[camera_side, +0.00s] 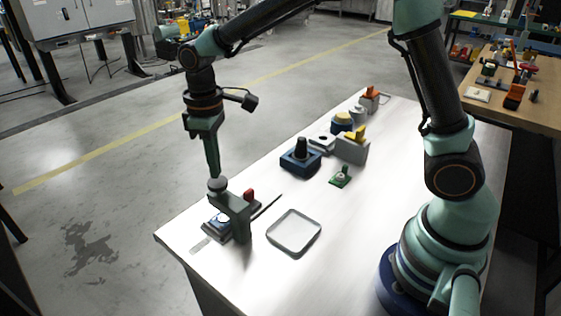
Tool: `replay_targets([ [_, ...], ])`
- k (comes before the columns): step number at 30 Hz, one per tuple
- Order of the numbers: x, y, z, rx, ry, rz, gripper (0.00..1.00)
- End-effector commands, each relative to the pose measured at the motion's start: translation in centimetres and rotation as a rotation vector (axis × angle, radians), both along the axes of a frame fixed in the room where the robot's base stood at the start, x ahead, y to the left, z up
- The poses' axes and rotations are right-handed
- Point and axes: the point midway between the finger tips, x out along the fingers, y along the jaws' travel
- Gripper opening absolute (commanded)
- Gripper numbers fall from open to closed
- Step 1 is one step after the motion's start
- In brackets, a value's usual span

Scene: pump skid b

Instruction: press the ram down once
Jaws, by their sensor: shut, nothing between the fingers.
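A small press (238,215) with a dark grey-green frame stands near the front left end of the white table. Its ram has a round grey cap (217,185) on top. Under the frame is a dark base with a pale blue and white round part (221,219). My gripper (213,174) points straight down with its fingers shut and empty. Its tips are right at the top of the ram's cap; I cannot tell whether they touch it or hover just above. The lower ram is partly hidden by the frame.
A red knob (249,194) and a thin dark rod lie just behind the press. An empty grey tray (294,232) is to its right. A blue block with a black knob (300,157), a small green part (341,177) and several other fixtures stand farther back.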

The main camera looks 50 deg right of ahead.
Motion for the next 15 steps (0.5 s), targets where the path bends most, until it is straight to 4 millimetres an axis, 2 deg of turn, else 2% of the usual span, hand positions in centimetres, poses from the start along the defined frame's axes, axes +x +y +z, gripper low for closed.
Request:
replay_targets([
  [9,0.0,0.0,2.4,0.001,-0.003,0.000,0.00],
  [15,0.0,0.0,3.3,0.001,-0.002,0.000,0.00],
])
